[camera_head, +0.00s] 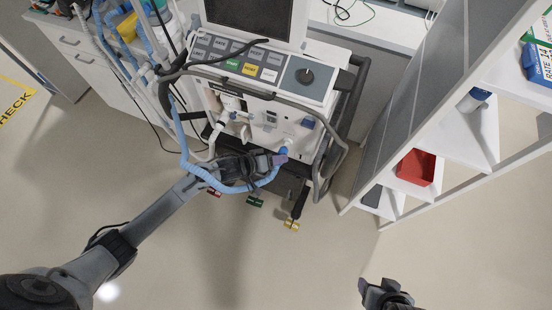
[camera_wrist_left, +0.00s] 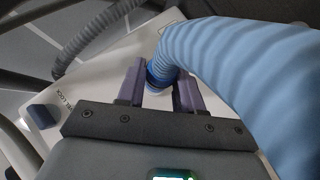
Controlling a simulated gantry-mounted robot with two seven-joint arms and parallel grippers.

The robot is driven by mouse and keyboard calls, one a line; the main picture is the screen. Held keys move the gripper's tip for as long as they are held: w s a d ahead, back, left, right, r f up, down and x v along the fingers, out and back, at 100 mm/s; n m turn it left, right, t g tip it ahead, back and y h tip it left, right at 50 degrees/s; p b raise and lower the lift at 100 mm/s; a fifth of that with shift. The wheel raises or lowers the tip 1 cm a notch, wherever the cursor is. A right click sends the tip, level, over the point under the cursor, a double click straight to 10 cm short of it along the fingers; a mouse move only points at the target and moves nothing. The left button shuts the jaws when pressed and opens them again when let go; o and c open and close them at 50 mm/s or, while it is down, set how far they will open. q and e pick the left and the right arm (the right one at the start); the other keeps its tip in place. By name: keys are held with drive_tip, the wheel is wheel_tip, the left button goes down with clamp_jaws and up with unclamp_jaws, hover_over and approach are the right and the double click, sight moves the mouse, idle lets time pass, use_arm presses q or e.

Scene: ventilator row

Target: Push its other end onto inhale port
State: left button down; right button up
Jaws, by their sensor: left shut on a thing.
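The light-blue corrugated hose (camera_head: 203,176) hangs in a loop at the front of the ventilator (camera_head: 262,118). My left gripper (camera_head: 280,159) is at the right of the machine's front, shut on the blue end cuff (camera_wrist_left: 157,77) of this hose. In the left wrist view the cuff sits between the two purple-grey fingers, against or just over the white panel (camera_wrist_left: 110,62). The inhale port itself is hidden behind the cuff and hose, so I cannot tell whether the cuff is seated. My right gripper (camera_head: 372,288) is at the bottom edge, away from the machine; its jaws are unclear.
A grey hose and rail (camera_head: 335,140) curve around the machine's right side. A blue square knob (camera_wrist_left: 42,115) is on the panel to the left. White shelving with a red bin (camera_head: 416,167) stands at right. The floor in front is clear.

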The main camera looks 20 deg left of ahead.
use_arm(q)
drive_tip(key=shift+w+b, duration=0.35)
drive_tip(key=shift+w, duration=0.95)
idle(0.6)
idle(0.7)
drive_tip(key=c, duration=0.7)
unclamp_jaws()
drive_tip(key=shift+o, duration=0.2)
drive_tip(key=shift+s, duration=0.1)
